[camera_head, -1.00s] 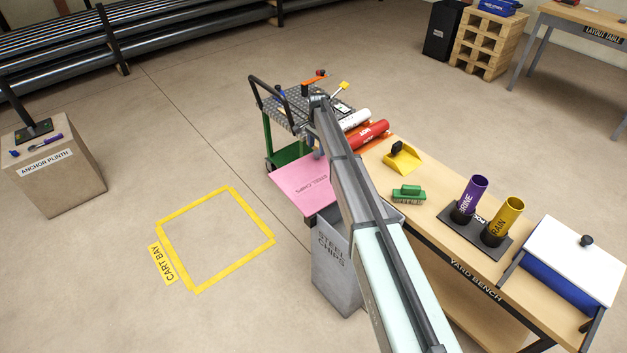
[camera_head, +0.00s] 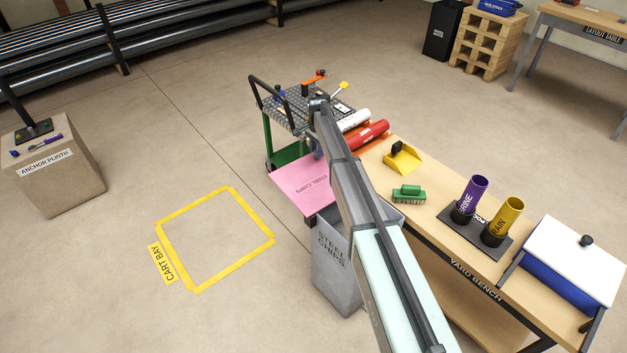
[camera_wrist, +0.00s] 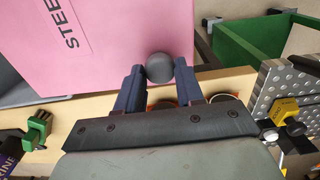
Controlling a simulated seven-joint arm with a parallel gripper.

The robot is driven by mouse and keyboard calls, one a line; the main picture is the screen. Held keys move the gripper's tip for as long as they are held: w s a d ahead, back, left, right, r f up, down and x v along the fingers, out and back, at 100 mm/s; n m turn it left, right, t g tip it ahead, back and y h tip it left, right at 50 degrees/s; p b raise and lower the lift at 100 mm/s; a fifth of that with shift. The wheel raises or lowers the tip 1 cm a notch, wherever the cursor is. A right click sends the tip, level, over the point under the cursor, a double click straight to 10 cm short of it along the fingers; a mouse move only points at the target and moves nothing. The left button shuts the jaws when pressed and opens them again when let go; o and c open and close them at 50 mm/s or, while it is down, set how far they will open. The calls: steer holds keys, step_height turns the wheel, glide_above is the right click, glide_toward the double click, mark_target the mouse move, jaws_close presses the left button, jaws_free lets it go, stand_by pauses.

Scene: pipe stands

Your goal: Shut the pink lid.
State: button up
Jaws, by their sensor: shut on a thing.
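The pink lid (camera_head: 302,184), marked STEEL CHIPS, stands swung open at the far side of the grey steel chips bin (camera_head: 335,262). It fills the upper left of the wrist view (camera_wrist: 120,40). A dark round knob (camera_wrist: 160,67) sits at the lid's edge. My gripper (camera_wrist: 158,80) is shut on this knob, with one dark blue finger on each side. In the head view my arm hides the gripper and part of the bin's opening.
A cart with a grey perforated top (camera_head: 290,115) stands behind. The floor by the yellow cart bay outline (camera_head: 190,285) is clear.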

steer(key=shift+d, duration=0.15)
steer(key=shift+s+d, duration=0.2)
steer(key=shift+d, duration=0.45)
steer(key=o, duration=0.7)
steer(key=shift+r, duration=0.1)
steer(key=shift+r, duration=3.45)
